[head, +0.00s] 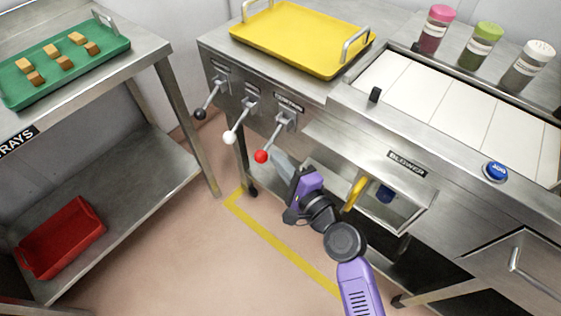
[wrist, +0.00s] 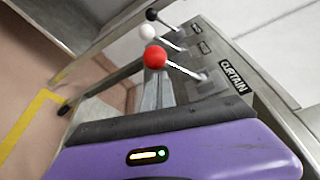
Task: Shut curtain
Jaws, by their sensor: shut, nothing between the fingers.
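The lever labelled CURTAIN has a red knob (head: 261,156) and slants outward and down from the machine's front panel. Its red knob (wrist: 155,57) also shows in the wrist view, with the CURTAIN label to its right. My gripper (head: 274,158) is shut and empty, its fingertips close beside the red knob in the head view. In the wrist view the grey fingers (wrist: 157,88) point toward the knob, which overlaps their tips; I cannot tell whether they touch. The curtain itself cannot be made out.
Levers with a white knob (head: 229,138) and a black knob (head: 200,114) stand left of the red one. A yellow tray (head: 300,40) lies on top. A yellow handle (head: 356,192) and a blue button (head: 496,171) are to the right. A table with a green tray (head: 62,88) stands left.

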